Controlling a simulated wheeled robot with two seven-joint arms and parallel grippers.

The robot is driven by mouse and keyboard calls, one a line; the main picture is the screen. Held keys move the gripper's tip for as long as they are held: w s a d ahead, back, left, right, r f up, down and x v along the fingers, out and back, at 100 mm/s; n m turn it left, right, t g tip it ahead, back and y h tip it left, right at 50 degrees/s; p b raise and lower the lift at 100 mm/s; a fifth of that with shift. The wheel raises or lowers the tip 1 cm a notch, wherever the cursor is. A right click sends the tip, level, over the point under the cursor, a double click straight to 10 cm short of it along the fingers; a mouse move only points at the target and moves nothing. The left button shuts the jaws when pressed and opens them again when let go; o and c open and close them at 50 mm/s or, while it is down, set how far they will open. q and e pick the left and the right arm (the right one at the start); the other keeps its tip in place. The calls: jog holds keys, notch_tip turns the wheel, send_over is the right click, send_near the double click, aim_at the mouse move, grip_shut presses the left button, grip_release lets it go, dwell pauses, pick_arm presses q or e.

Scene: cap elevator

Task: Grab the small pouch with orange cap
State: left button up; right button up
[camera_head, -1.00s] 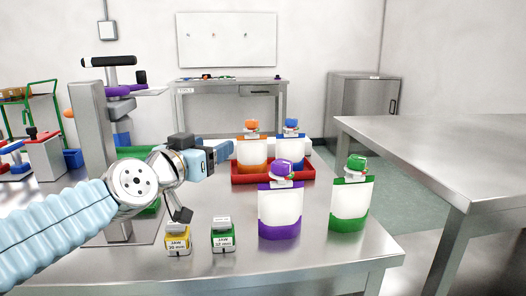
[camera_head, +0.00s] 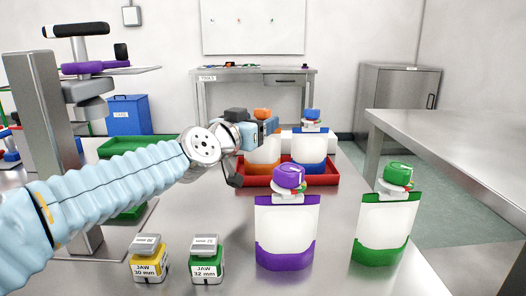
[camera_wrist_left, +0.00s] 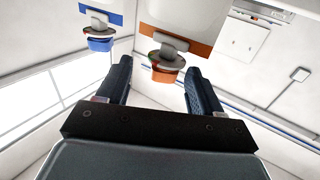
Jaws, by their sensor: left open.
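The small pouch with the orange cap (camera_head: 263,113) stands in the red tray (camera_head: 330,178) and has a white body with orange trim. My left gripper (camera_head: 270,130) is at its neck height and hides part of its upper body. In the left wrist view the pouch hangs upside down in the picture, with its orange cap (camera_wrist_left: 164,75) showing between the two open dark fingertips (camera_wrist_left: 157,68). No contact with the fingers is clear. My right gripper is not in view.
A blue-capped pouch (camera_head: 309,148) stands close to the right in the tray. Purple-capped (camera_head: 287,225) and green-capped (camera_head: 387,225) pouches stand nearer. Yellow (camera_head: 149,262) and green (camera_head: 206,262) jaw blocks sit at the front. A grey column stand (camera_head: 50,130) is at left.

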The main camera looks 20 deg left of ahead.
pick_arm(q)
jog(key=w, duration=0.5)
jog(key=shift+w+a+r, duration=0.1)
jog(key=shift+w+a, duration=0.1)
jog(key=shift+w, duration=0.2)
grip_shut()
